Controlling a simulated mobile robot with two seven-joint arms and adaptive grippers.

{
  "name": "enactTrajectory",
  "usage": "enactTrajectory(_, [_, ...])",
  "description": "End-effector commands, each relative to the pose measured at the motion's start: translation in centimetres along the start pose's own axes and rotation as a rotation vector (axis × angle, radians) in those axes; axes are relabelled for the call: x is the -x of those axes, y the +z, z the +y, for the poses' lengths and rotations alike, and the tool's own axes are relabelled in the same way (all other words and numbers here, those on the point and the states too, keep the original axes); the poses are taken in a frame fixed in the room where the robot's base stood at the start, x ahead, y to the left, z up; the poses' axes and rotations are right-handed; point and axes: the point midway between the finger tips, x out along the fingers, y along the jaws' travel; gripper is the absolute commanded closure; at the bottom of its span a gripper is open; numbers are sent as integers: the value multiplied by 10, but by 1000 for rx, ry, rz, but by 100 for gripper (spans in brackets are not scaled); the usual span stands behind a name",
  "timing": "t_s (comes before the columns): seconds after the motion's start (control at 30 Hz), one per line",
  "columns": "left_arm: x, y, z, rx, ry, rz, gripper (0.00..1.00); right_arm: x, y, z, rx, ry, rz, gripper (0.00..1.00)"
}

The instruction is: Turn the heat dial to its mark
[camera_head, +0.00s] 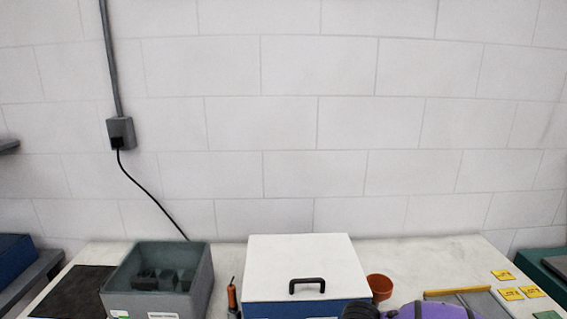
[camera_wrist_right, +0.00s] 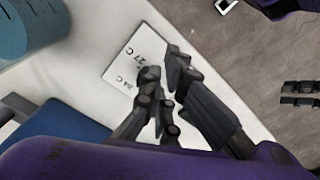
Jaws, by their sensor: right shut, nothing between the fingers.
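A white card or plate (camera_wrist_right: 132,55) printed with "27 C" and "24 C" lies on the pale bench top in the right wrist view. My right gripper (camera_wrist_right: 164,77) is over the card's right edge, its dark fingers closed with nothing between them. I cannot make out the dial; the fingers may hide part of it. Two dark finger-like pieces (camera_wrist_right: 300,94) at the right edge may belong to my left gripper; their state is unclear.
A blue box with a white lid (camera_head: 300,260) stands mid-bench, between a screwdriver (camera_head: 232,298) and a terracotta pot (camera_head: 380,287). A grey bin (camera_head: 204,284) is left; yellow notes (camera_head: 510,294) are right. A teal cylinder (camera_wrist_right: 25,30) is near the card.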

Motion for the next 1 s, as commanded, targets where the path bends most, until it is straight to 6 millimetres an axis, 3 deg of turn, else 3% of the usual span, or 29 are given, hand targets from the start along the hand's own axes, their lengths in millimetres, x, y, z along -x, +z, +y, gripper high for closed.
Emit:
enactTrajectory(0.33, [0,0,0,0,1,0,100,37,2,0,1,1,-5,100])
enactTrajectory(0.73, [0,0,1,0,1,1,100,38,3,-4,6,-6,-5,100])
enactTrajectory(0.87, [0,0,1,0,1,1,100,25,8,-32,47,-50,24,100])
enactTrajectory(1.0, [0,-1,1,0,2,1,100,8,16,-85,99,-133,112,100])
